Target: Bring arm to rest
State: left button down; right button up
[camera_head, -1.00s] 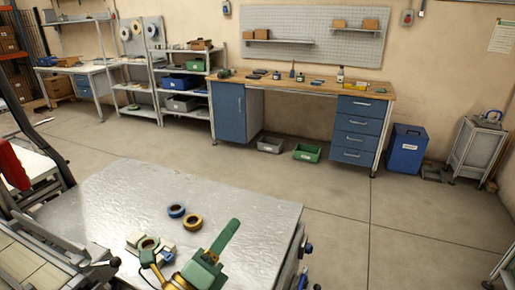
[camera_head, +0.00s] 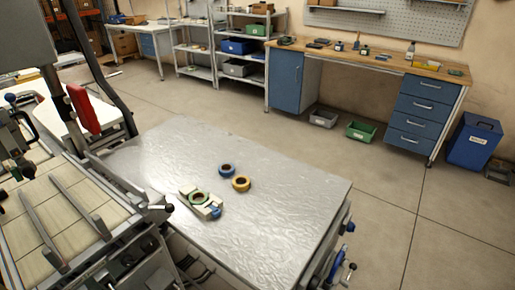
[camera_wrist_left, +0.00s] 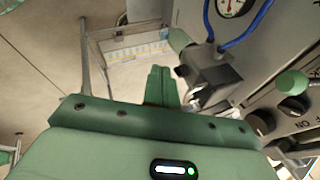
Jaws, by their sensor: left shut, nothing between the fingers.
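My left gripper (camera_wrist_left: 161,84) shows in the left wrist view, its two green fingers closed together with nothing between them. It is in front of grey equipment with a pressure gauge (camera_wrist_left: 232,6) and a blue hose (camera_wrist_left: 243,38). Neither gripper shows in the head view.
A red part (camera_head: 85,110) hangs there. A green knob (camera_wrist_left: 291,82) sits on the equipment at the wrist view's right. The table's right half is bare. Open floor (camera_head: 270,125) lies behind it.

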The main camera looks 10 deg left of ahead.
pick_arm(q)
jog(key=s+d+f+g+h, duration=0.1)
jog(key=s+f, duration=0.3)
jog(key=f, duration=0.3)
jog(key=s+d+f+n+g, duration=0.1)
jog(key=s+f, duration=0.2)
jog(key=f, duration=0.4)
jog(key=s+d+f+g+h, duration=0.1)
jog(key=s+f, duration=0.3)
jog(key=f, duration=0.2)
jog(key=s+f+n, duration=0.1)
jog(key=s+f, duration=0.2)
jog(key=s, duration=0.3)
jog(key=s+a+f+n+g, duration=0.1)
jog(key=s+f, duration=0.3)
jog(key=s, duration=0.3)
jog(key=shift+s+a+n+h, duration=0.2)
jog(key=shift+n+h, duration=0.1)
jog(key=shift+h, duration=0.1)
jog(key=shift+f, duration=0.1)
